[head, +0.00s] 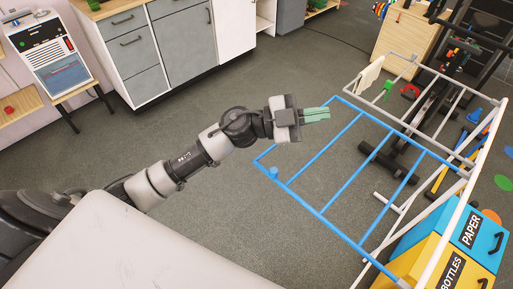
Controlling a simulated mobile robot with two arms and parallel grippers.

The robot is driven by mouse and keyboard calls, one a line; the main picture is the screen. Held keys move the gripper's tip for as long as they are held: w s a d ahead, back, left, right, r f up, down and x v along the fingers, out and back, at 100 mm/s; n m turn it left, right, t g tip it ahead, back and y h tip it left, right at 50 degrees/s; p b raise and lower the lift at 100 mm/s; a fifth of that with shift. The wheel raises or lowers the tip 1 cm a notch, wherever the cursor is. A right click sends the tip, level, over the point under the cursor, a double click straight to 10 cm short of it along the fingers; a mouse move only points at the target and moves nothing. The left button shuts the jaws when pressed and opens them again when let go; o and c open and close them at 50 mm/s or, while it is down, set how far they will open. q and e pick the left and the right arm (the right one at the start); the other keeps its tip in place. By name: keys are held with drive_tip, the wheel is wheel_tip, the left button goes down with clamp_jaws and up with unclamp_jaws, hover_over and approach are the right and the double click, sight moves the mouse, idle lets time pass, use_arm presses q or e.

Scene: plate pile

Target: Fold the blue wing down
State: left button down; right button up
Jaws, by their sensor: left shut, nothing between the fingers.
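The blue wing (357,171) is a ladder-like frame of blue bars on the drying rack (484,150). It stretches out to the left from the rack's white frame and looks spread out, not hanging down. A small blue knob (273,172) sits near its outer near corner. My left gripper (328,113) is shut and empty, its greenish fingers pointing right beside the wing's outer far corner. I cannot tell whether the fingers touch the bar. My right gripper is not in view.
Blue paper (460,225) and yellow bottle (432,262) bins stand at the right. Grey floor (235,190) left of the wing is clear.

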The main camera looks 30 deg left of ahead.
use_arm(q)
wheel_tip(320, 180, down, 2)
drive_tip(key=f+m+g+y, duration=0.1)
drive_tip(key=m+g+y, duration=0.25)
drive_tip(key=g, duration=0.35)
drive_tip(key=n+g+y, duration=0.2)
drive_tip(key=g+y, duration=0.1)
drive_tip(key=y, duration=0.8)
approach(258, 157)
drive_tip(key=p+x, duration=0.4)
drive_tip(key=x, duration=0.2)
drive_tip(key=shift+w+d+f+p, duration=0.1)
drive_tip(key=shift+d+f+p, duration=0.05)
drive_tip(key=shift+d+p, duration=0.2)
drive_tip(key=shift+f, duration=0.55)
drive_tip(key=shift+f, duration=0.15)
